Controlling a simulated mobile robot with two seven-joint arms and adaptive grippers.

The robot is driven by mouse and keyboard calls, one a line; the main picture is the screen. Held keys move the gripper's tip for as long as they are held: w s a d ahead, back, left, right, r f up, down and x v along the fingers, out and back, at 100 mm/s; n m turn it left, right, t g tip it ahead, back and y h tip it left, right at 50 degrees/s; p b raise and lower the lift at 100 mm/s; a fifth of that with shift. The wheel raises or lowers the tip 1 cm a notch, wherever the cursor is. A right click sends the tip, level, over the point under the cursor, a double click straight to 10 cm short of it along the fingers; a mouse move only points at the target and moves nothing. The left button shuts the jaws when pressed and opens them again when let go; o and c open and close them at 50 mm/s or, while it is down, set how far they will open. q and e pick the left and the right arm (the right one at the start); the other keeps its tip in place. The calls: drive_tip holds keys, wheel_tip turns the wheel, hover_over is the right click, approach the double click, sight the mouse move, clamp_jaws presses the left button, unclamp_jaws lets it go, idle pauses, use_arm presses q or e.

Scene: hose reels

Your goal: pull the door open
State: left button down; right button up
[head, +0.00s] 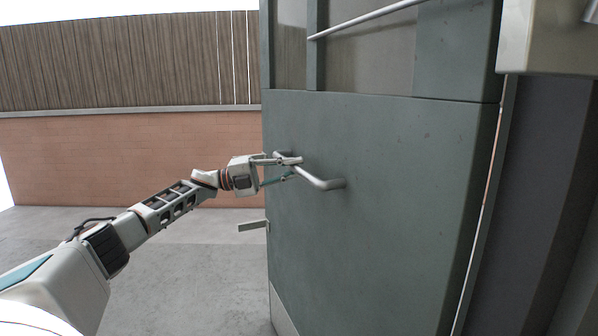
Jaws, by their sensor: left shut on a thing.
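The grey-green door (400,195) fills the middle of the head view, with window panes in its upper part. It stands ajar, its left edge swung out over the paved yard. A metal bar handle (322,182) is fixed to its face near the left edge. My left gripper (291,167) is shut on the handle at its left part, its fingers on either side of the bar. My left arm reaches in from the lower left. My right gripper is not in view.
A brick wall (130,160) topped with a wooden fence (130,62) stands behind at the left. The grey concrete floor (190,265) left of the door is clear. A metal rail (365,20) crosses the window. A pale box (548,40) hangs at the upper right.

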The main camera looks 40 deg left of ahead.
use_arm(q)
drive_tip(key=shift+d+f, duration=0.1)
drive_tip(key=shift+f, duration=0.05)
drive_tip(key=c, duration=1.9)
unclamp_jaws()
drive_tip(key=shift+s, duration=0.1)
drive_tip(key=v, duration=1.2)
